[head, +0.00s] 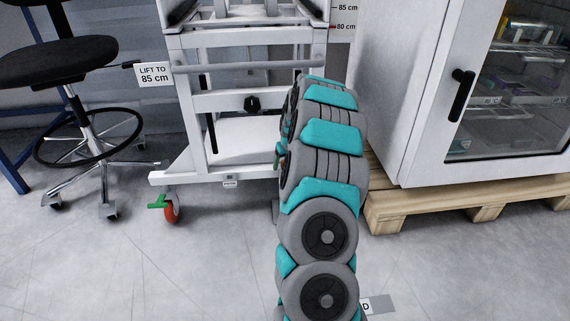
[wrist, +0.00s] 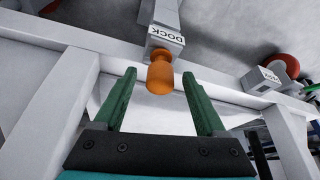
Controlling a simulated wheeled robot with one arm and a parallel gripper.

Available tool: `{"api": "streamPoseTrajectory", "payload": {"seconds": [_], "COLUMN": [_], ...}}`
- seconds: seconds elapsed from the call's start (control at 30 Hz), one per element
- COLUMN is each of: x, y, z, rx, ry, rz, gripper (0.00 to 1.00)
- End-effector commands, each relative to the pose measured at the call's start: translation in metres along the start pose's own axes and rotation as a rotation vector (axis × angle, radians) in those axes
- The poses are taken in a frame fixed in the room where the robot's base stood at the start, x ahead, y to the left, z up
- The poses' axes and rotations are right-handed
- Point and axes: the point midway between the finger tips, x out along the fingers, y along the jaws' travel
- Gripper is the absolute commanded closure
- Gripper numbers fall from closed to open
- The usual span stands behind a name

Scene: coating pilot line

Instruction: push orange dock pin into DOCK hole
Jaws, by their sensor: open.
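The orange dock pin (wrist: 160,76) shows in the wrist view as a rounded orange knob with a narrower neck. It is at the white cart's lower rail, just below a grey bracket labelled DOCK (wrist: 166,38). My gripper (wrist: 159,73) is open, with one green finger on each side of the pin and gaps between fingers and pin. The DOCK hole is not visible, and I cannot tell how deep the pin sits.
The white cart (head: 230,138) bears a "LIFT TO 85 cm" sign (head: 154,74) and has a red caster (head: 172,208) with a green lever. A stool (head: 58,62) stands left. A glass-door cabinet (head: 400,95) on a wooden pallet (head: 400,205) stands right. The floor at front left is clear.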

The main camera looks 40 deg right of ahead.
Motion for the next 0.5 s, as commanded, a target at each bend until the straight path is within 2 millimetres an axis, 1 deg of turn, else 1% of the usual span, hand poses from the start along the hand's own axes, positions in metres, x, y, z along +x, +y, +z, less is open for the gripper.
{"api": "streamPoseTrajectory", "payload": {"seconds": [0.17,0.4,0.5], "x": [-0.02,-0.059,-0.07], "y": [0.0,0.0,0.0], "z": [-0.002,-0.001,0.0], "rx": [0.001,0.001,0.001], "ry": [0.003,0.002,0.0], "rz": [0.001,0.0,0.0], "gripper": [0.27,0.27,0.27]}}
